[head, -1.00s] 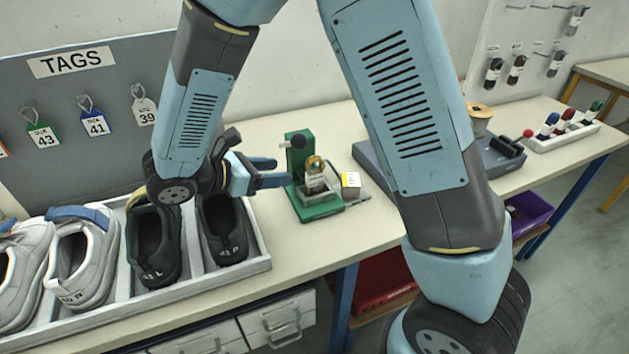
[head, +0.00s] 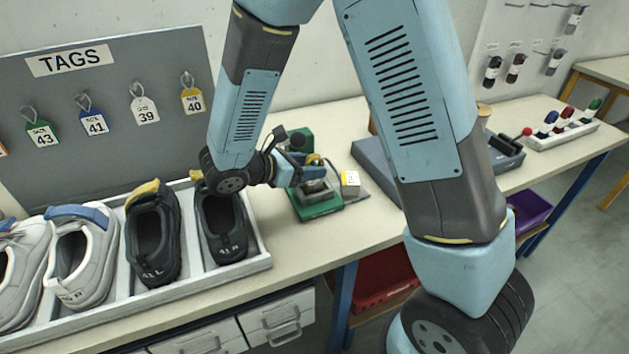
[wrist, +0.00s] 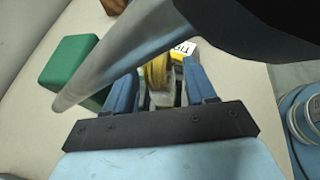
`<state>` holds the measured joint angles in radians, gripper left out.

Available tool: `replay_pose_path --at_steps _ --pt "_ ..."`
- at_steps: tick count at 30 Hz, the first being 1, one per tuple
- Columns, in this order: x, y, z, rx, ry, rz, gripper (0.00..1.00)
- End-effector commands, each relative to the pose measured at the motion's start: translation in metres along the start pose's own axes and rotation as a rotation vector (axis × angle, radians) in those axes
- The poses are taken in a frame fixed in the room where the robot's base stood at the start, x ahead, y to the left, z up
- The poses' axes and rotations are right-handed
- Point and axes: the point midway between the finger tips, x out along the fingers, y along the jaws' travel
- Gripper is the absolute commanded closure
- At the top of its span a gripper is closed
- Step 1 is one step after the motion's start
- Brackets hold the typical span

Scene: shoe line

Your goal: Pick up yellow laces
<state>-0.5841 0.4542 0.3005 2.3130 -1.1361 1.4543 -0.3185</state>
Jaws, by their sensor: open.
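The yellow laces (wrist: 156,72) show in the wrist view as a looped yellow bundle with a pale band, between my fingers. In the head view the loop (head: 314,159) stands upright in the green fixture (head: 319,208), partly hidden by my gripper. My gripper (head: 304,173) is open at the fixture, coming from the left. In the wrist view its blue fingers (wrist: 157,80) lie on either side of the bundle, with a gap showing. I cannot tell whether either finger touches it.
A small yellow-and-white box (head: 350,182) stands right of the fixture. A grey rod (wrist: 115,55) crosses the wrist view close to the camera. The shoe tray (head: 262,262) is at left, below the tag board (head: 60,105). The bench front is clear.

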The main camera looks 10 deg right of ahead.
Motion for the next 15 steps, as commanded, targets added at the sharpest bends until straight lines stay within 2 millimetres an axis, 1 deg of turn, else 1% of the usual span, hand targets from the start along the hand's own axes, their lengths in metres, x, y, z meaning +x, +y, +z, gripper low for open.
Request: replay_pose_path --at_steps 5,6,15 --pt "0.0003 0.0001 -0.0002 0.000 0.001 0.001 0.44" --pt "0.0003 0.0001 -0.0002 0.000 0.001 0.000 0.46" --pt "0.0002 0.0001 -0.0001 0.000 0.001 0.000 0.75"
